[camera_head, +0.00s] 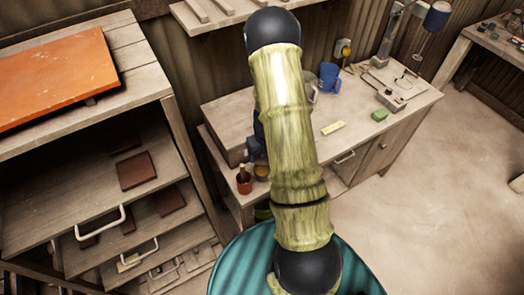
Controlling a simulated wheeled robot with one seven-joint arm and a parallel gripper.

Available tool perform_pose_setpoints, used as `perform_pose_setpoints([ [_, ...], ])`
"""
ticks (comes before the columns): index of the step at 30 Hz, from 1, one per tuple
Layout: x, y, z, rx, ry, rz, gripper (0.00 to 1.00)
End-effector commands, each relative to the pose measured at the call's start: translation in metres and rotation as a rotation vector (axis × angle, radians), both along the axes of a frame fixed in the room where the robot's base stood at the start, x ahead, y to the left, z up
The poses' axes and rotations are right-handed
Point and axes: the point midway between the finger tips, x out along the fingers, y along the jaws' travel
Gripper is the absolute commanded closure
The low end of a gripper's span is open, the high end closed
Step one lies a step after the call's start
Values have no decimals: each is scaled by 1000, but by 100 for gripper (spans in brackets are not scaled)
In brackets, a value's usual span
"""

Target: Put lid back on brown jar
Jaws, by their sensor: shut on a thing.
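A small reddish-brown jar (244,185) stands upright on the left front of the workbench (410,105). A thin brown upright thing shows at its mouth; it is too small to make out. My gripper (254,153) is a dark shape just above and right of the jar, partly hidden behind my arm. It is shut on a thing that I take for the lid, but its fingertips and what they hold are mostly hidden. A small yellowish round thing (262,173) shows just right of the jar; I cannot tell whether it touches the gripper.
A wooden shelf rack (150,75) with an orange board (60,80) is at left. Floor at right is clear.

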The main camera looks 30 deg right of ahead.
Motion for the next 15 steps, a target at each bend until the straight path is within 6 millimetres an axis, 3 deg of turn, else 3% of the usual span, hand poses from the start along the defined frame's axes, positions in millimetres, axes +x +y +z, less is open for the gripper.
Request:
perform_pose_setpoints([
  [7,0,0,-7,0,0,1,55],
  [15,0,0,-28,0,0,2,55],
])
